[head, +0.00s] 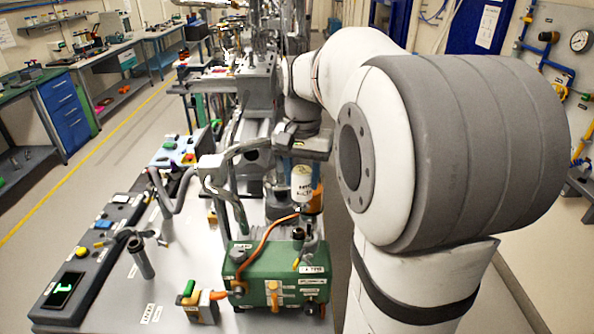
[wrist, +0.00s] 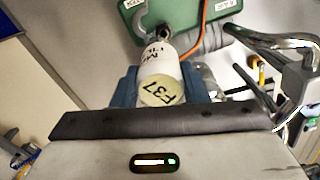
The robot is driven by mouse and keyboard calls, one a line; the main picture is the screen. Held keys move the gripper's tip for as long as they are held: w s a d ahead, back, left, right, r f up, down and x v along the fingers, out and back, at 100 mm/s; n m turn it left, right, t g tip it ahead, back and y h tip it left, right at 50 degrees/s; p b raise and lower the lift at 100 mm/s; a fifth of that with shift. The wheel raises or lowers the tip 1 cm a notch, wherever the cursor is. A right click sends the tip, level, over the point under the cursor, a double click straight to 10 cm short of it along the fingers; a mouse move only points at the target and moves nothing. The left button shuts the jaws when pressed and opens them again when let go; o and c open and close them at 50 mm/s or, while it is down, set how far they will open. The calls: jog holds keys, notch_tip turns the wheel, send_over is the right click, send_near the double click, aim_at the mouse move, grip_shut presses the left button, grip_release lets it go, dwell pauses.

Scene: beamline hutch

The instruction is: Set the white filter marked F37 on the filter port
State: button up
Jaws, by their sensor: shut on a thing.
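The white filter (head: 301,186) hangs upright below my gripper (head: 303,160), above the green pump box (head: 275,282). In the wrist view the filter (wrist: 158,68) shows its pale yellow end marked F37, between the blue-grey fingers of my gripper (wrist: 160,88), which are shut on it. A short dark-topped fitting (head: 298,236) on top of the green box may be the filter port; the filter is above it and apart from it. I cannot tell whether they are in line.
An orange cable (head: 262,240) arcs over the green box. Bent metal pipes (head: 225,180) stand just left of the filter. A dark control panel (head: 85,258) lies along the bench's left side. The white bench top (head: 175,275) between panel and box is partly clear.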

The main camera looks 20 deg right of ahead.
aim_at(298, 205)
jog(key=shift+w+a+f+b, duration=0.1)
jog(key=shift+a+f+b, duration=0.05)
jog(key=shift+f+b, duration=1.25)
jog(key=shift+a+f+b, duration=0.1)
jog(key=shift+f+b, duration=0.9)
jog(key=shift+f, duration=0.8)
jog(key=shift+a+f, duration=0.1)
jog(key=shift+f, duration=0.45)
jog(key=o, duration=1.2)
jog(key=shift+c, duration=0.2)
notch_tip(298, 205, up, 8)
jog(key=shift+f+b, duration=0.1)
jog(key=shift+b, duration=0.4)
jog(key=s+a+f+n+t, duration=0.1)
jog(key=s+a+f+n, duration=0.3)
jog(key=s+f, duration=0.2)
jog(key=s+a+f+n+t, duration=0.2)
jog(key=s+a+f+n, duration=0.1)
jog(key=s+f, duration=0.4)
jog(key=shift+s+a+n, duration=0.4)
jog(key=shift+s+a, duration=0.35)
jog(key=shift+s, duration=0.2)
